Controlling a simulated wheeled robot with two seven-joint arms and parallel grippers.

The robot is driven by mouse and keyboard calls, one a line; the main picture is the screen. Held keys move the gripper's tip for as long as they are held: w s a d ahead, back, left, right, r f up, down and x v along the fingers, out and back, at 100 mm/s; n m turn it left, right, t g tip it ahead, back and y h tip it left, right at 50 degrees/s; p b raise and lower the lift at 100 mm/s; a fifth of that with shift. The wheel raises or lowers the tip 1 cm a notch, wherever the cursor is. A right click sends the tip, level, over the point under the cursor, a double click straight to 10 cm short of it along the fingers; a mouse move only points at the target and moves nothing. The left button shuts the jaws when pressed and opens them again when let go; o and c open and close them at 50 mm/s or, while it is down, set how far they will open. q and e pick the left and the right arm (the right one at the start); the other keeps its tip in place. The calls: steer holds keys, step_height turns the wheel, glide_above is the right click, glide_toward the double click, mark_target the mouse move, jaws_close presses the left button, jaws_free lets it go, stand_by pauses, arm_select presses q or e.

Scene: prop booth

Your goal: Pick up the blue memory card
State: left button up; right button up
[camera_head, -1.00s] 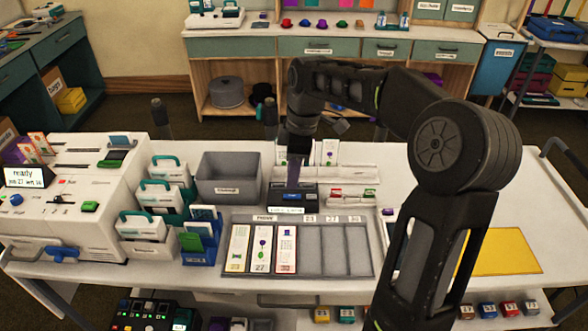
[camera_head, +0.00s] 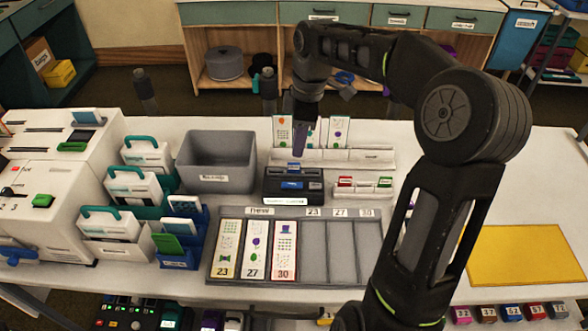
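A small blue piece that looks like the blue memory card (camera_head: 295,167) stands at the top back of a black device (camera_head: 280,197) with a blue front panel. My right gripper (camera_head: 299,150) points down just above and behind it. The fingers look narrow and seen edge-on, so their opening does not show clearly. It seems apart from the blue piece, though the gap is too small to be sure. A red card (camera_head: 345,182) and a green card (camera_head: 384,182) sit in a white rack right of the device. My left gripper is not in view.
A grey tray (camera_head: 215,268) with upright printed strips lies in front of the device. A grey bin (camera_head: 216,180) stands to its left. A white strip holder (camera_head: 372,157) stands behind. A yellow mat (camera_head: 530,255) lies at the right, with bare white tabletop (camera_head: 480,165) behind it.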

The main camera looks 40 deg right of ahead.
mark_target(294, 170)
steer(key=shift+w+a+f, duration=0.1)
steer(key=shift+a+f, duration=0.05)
steer(key=shift+f, duration=1.15)
steer(key=shift+f, duration=0.1)
steer(key=f, duration=0.1)
steer(key=f+p, duration=0.1)
steer(key=f, duration=0.3)
steer(key=shift+w+a, duration=0.1)
steer(key=shift+w, duration=0.25)
steer(key=shift+c, duration=0.5)
jaws_close()
